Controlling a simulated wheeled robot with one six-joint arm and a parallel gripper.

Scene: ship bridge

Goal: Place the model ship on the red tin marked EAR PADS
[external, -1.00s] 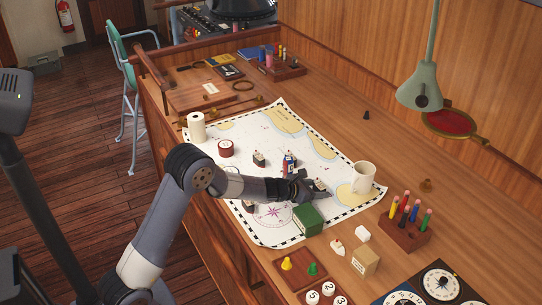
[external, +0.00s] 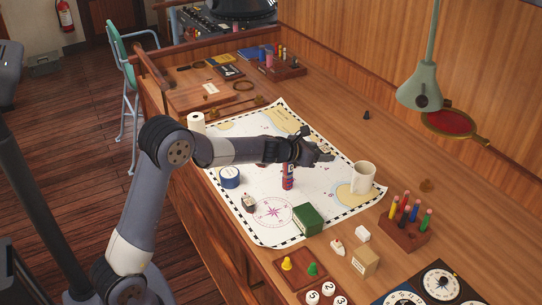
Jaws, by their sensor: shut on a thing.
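My gripper (external: 319,153) is shut on a small model ship (external: 325,149) and holds it over the upper right part of the chart. The ship is small in view and partly covered by the fingers. The red tin does not show now; my forearm covers the place where it stood on the left of the chart. A blue tin (external: 230,177) stands on the chart below my forearm. The marking on the red tin cannot be read.
A red and blue bottle-like piece (external: 288,176) stands upright below my wrist. A white mug (external: 363,178), a green box (external: 308,219) and another small ship (external: 248,203) are on the chart (external: 330,200). A white roll (external: 197,123) stands at its left edge.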

